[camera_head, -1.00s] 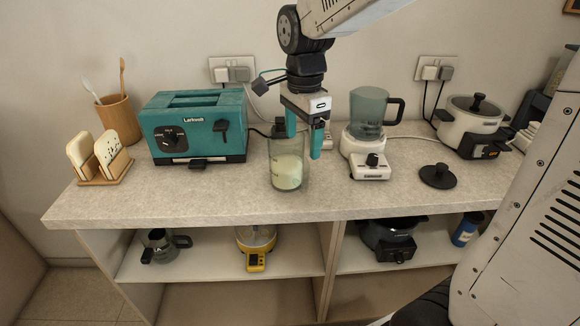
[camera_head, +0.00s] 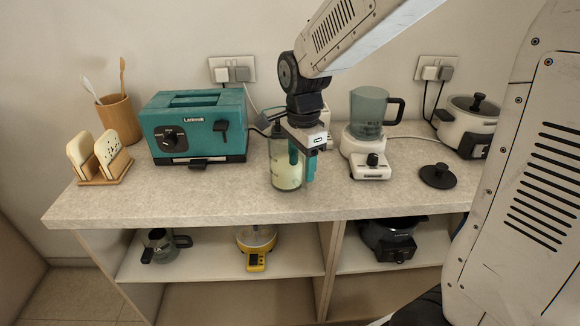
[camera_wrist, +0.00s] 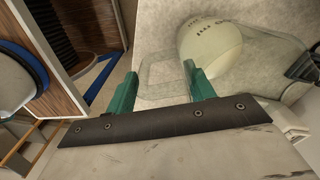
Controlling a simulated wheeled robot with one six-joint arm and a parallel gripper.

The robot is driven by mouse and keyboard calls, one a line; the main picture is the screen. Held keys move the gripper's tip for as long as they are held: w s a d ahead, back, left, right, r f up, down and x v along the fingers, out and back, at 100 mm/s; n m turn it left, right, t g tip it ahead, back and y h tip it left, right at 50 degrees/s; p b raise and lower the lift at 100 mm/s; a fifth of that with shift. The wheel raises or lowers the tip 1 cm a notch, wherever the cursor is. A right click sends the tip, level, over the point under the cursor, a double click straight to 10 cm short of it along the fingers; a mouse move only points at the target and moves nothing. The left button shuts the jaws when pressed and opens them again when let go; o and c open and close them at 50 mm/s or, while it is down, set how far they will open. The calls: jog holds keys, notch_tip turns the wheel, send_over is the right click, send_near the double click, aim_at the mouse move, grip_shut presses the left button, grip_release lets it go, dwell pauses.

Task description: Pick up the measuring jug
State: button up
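The measuring jug (camera_head: 286,172) is clear, with pale liquid inside. It stands upright on the counter in front of the teal toaster. In the wrist view the jug (camera_wrist: 212,50) is at the upper right, and its clear handle reaches between my fingers. My gripper (camera_head: 303,165) is at the jug's right side in the head view, pointing down and partly covering it. In the wrist view my gripper (camera_wrist: 160,72) has its two teal fingers apart, one on each side of the handle. I cannot tell whether either finger touches the handle.
The teal toaster (camera_head: 193,126) is behind and left of the jug. A white blender (camera_head: 368,150) stands to its right, with a black lid (camera_head: 437,176) and a cooker (camera_head: 470,125) beyond. A toast rack (camera_head: 105,172) is far left. The counter (camera_head: 225,198) is clear in front.

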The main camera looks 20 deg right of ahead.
grip_shut()
